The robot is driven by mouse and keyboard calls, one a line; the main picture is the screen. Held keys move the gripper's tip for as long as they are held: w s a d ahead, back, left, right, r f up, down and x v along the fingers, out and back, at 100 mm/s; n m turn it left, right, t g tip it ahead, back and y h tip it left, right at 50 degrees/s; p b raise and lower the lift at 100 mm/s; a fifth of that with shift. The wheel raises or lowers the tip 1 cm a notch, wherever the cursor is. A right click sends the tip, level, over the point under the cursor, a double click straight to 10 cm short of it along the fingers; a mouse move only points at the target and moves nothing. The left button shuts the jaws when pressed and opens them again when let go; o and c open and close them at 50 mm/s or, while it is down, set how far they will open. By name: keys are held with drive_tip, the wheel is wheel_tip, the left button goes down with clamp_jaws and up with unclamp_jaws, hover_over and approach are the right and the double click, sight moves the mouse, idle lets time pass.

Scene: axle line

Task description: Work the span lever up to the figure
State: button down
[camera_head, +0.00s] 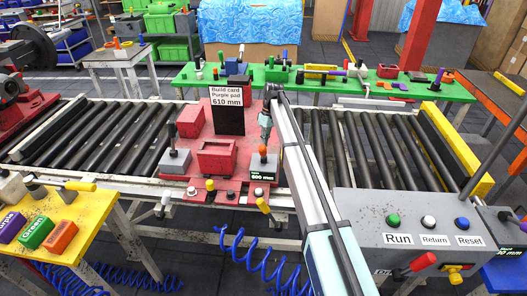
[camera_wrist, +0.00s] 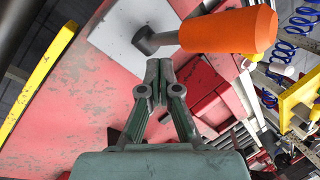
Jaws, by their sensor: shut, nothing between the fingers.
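The orange-handled lever (camera_wrist: 230,31), which I take for the span lever, lies across the top of the wrist view, with a dark metal stem on a pale plate (camera_wrist: 120,35). In the head view its orange grip (camera_head: 263,150) shows just below my gripper (camera_head: 264,138). A small dark display (camera_head: 262,176) in front appears to read 600 mm. The build card (camera_head: 227,110) reads "Purple pad 610 mm". In the wrist view my gripper (camera_wrist: 160,68) is shut and empty, its fingertips beside the stem and below the handle, seemingly apart from it.
The red fixture (camera_head: 203,184) carries red blocks and another grey-knobbed lever (camera_head: 173,140) at left. Roller conveyors (camera_head: 60,135) run to both sides. A grey console (camera_head: 400,240) with Run, Return and Reset buttons stands front right. A yellow table (camera_head: 85,205) with coloured pads stands front left.

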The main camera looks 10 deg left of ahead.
sight(263, 152)
drive_tip(key=shift+s+f, duration=0.15)
drive_tip(key=shift+s, duration=0.15)
drive_tip(key=shift+s+f+b, duration=0.15)
drive_tip(key=shift+s+f, duration=0.35)
drive_tip(key=shift+s, duration=0.4)
drive_tip(key=shift+s+f+b, duration=0.15)
drive_tip(key=shift+s+f, duration=0.35)
drive_tip(key=shift+s, duration=0.35)
idle(2.4)
drive_tip(key=shift+w, duration=0.1)
idle(0.5)
drive_tip(key=shift+w+r+p, duration=0.15)
drive_tip(key=shift+w+r, duration=0.25)
drive_tip(key=shift+w, duration=0.3)
drive_tip(key=shift+w+r+p, duration=0.2)
drive_tip(key=shift+w+r, duration=0.2)
drive_tip(key=shift+w, duration=0.25)
drive_tip(key=shift+w+r+p, duration=0.15)
drive_tip(key=shift+w+r, duration=0.25)
drive_tip(key=shift+w, duration=0.3)
drive_tip(key=shift+w+r+p, duration=0.15)
drive_tip(key=shift+w+r, duration=0.25)
drive_tip(key=shift+w, duration=0.3)
drive_tip(key=shift+w+r+p, duration=0.15)
drive_tip(key=shift+w+r, duration=0.3)
drive_tip(key=shift+w, duration=0.3)
drive_tip(key=shift+w+r+p, duration=0.15)
drive_tip(key=shift+w+r, duration=0.25)
drive_tip(key=shift+w, duration=0.3)
